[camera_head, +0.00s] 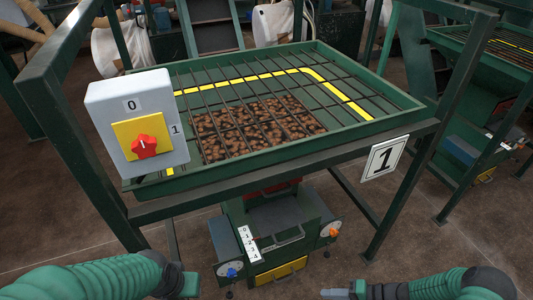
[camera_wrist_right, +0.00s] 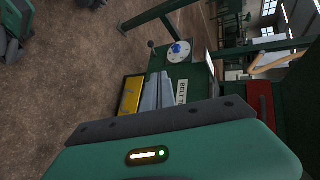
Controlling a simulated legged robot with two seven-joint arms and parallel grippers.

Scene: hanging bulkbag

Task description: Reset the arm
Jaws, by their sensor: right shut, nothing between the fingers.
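My right gripper (camera_head: 338,293) is at the bottom edge of the head view, in front of the green frame and apart from everything. In the right wrist view its two grey fingers (camera_wrist_right: 162,92) lie together, shut with nothing between them. My left arm comes in at the bottom left with its end, the left gripper (camera_head: 186,284), low in front of the frame. Its fingers do not show clearly enough to tell open from shut.
A green hopper tray (camera_head: 385,118) with a bar grid holds brown lumps (camera_head: 255,130). A switch box (camera_head: 137,125) with a red knob (camera_head: 144,146) hangs at the left. Below are a dial panel (camera_head: 232,270) and yellow drawer (camera_head: 281,271). Open floor (camera_head: 420,245) lies to the right.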

